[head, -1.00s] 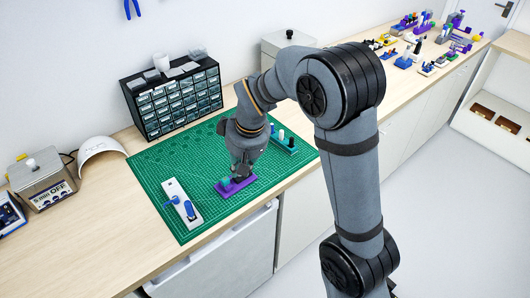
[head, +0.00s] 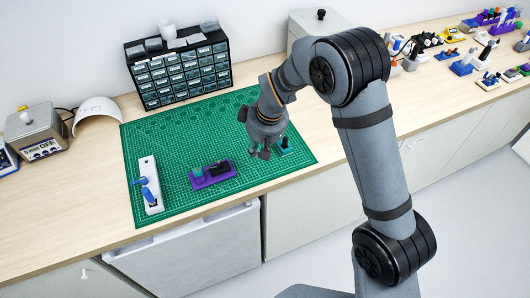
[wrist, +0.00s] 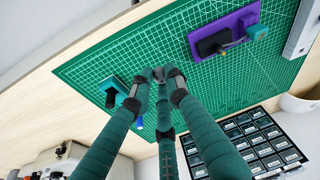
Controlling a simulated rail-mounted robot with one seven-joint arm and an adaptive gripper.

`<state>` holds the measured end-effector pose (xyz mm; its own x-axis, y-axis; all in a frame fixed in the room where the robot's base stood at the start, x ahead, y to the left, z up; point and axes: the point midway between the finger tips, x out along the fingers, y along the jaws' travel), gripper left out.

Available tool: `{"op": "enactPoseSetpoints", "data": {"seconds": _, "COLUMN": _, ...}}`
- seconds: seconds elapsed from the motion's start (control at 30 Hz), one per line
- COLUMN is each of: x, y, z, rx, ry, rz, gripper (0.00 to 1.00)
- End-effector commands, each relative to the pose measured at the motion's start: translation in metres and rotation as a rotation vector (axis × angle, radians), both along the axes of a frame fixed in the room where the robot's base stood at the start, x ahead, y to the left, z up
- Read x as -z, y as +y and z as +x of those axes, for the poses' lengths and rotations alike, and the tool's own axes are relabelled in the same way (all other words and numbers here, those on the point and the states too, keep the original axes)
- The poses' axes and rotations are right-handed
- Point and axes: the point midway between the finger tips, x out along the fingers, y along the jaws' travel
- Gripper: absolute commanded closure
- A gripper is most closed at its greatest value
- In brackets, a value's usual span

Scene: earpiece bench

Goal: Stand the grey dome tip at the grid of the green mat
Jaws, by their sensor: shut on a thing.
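My gripper (head: 262,150) is raised over the right part of the green mat (head: 185,128), to the right of the purple holder. Its fingers meet at their tips in the wrist view (wrist: 162,80). A small grey piece, which looks like the grey dome tip (wrist: 159,73), shows between the fingertips, mostly covered by them. The mat's white grid shows clearly in the wrist view (wrist: 150,40). The fingers hide part of the mat.
The purple holder (head: 222,176) carries a teal and a black piece. A teal holder (head: 282,150) stands at the mat's right, near my gripper. A white holder with blue pieces (head: 150,200) is at the left. A drawer cabinet (head: 139,78) stands behind. Mid-mat is clear.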

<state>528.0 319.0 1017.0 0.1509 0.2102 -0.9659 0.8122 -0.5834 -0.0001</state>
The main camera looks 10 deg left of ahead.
Motion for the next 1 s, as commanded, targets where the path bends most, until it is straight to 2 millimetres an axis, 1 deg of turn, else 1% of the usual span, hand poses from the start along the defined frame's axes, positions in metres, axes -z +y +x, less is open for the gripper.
{"op": "enactPoseSetpoints", "data": {"seconds": 0.5, "x": 0.001, "y": 0.0, "z": 0.0, "rx": -0.011, "ry": 0.001, "rz": -0.007, "gripper": 0.92}}
{"op": "enactPoseSetpoints", "data": {"seconds": 0.77, "x": 0.018, "y": -0.001, "z": 0.0, "rx": -0.009, "ry": 0.003, "rz": -0.006, "gripper": 0.92}}
{"op": "enactPoseSetpoints", "data": {"seconds": 1.0, "x": 0.041, "y": 0.0, "z": 0.0, "rx": -0.009, "ry": 0.003, "rz": -0.006, "gripper": 0.92}}
